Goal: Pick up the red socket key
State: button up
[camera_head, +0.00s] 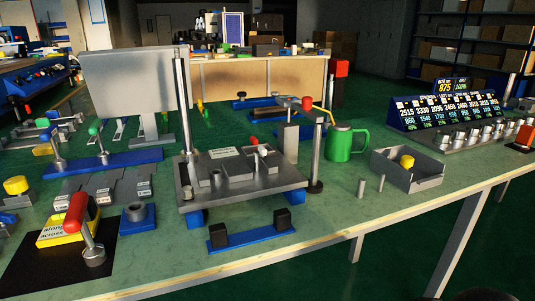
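A red-handled tool with a grey metal shank and a round metal end, which looks like the red socket key (76,212), is at the front left of the bench. Its red grip points up and its metal end is low, over a black mat (40,272). It stands in front of a yellow block (56,236) with lettering; I cannot tell whether they touch. My gripper is not in view.
A blue block with a grey ring (138,216) is right of the tool. The grey press plate (240,186) with posts stands mid-bench. A green mug (340,145) and grey bin (408,174) are farther right.

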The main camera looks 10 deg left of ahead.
aim_at(95, 255)
jog(key=u, duration=1.5)
